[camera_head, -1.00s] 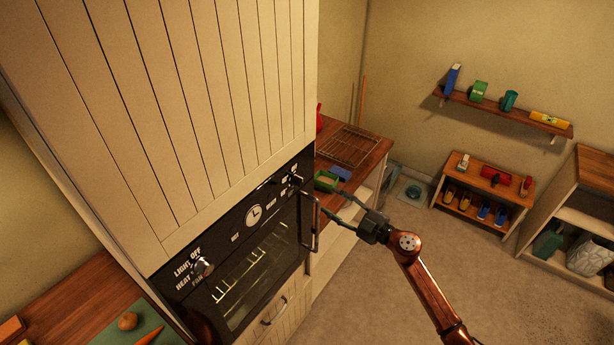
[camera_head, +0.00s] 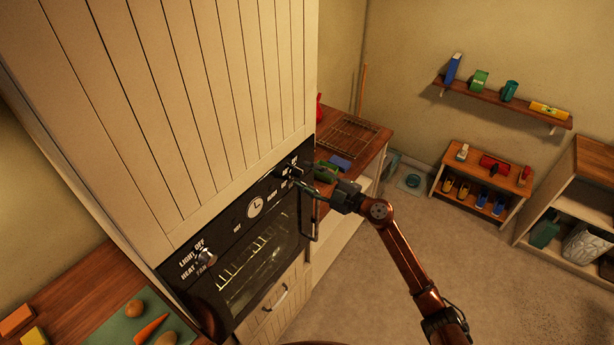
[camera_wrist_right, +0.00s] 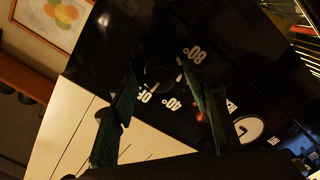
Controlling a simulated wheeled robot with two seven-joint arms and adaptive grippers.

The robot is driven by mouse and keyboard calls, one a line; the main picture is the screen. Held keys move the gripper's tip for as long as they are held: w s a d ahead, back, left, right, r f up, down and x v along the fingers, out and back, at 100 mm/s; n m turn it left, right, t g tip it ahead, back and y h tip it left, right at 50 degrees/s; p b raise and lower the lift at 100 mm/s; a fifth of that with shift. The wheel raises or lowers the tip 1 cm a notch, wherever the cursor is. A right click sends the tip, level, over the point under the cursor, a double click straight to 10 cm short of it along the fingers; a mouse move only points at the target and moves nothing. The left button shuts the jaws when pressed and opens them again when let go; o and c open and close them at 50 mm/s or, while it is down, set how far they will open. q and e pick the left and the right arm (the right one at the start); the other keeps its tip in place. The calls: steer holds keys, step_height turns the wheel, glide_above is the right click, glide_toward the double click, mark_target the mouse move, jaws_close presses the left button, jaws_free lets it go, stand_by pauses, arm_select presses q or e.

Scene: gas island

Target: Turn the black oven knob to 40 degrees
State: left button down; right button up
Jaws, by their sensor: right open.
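The black oven knob (camera_wrist_right: 160,72) is round and dark on the black oven panel (camera_wrist_right: 105,42) in the right wrist view. Labels reading 80, 40 and OFF surround it, and a small pale mark shows near its edge. In the head view the knob's area, at the panel's far right end, is partly hidden by the fingers. My right gripper (camera_head: 298,178) is open, with its fingertips close to the panel. In the wrist view its two green fingers (camera_wrist_right: 158,84) stand on either side of the knob. I cannot tell whether they touch it. My left gripper is not in view.
A silver knob (camera_head: 206,256) and a clock dial (camera_head: 255,207) sit farther left on the panel. The oven door handle (camera_head: 314,215) is just below my right gripper. A wooden counter (camera_head: 372,150) with a wire rack lies behind it. Open floor (camera_head: 480,260) is to the right.

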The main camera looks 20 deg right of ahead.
steer(key=shift+c, duration=0.4)
steer(key=c, duration=1)
steer(key=shift+c, duration=0.2)
steer(key=shift+n, duration=0.4)
steer(key=shift+f+n, duration=0.1)
steer(key=shift+n, duration=0.9)
steer(key=n+b, duration=0.1)
steer(key=n, duration=0.1)
steer(key=shift+n, duration=0.3)
steer(key=n+b, duration=0.2)
steer(key=n, duration=0.3)
steer(key=shift+n, duration=0.3)
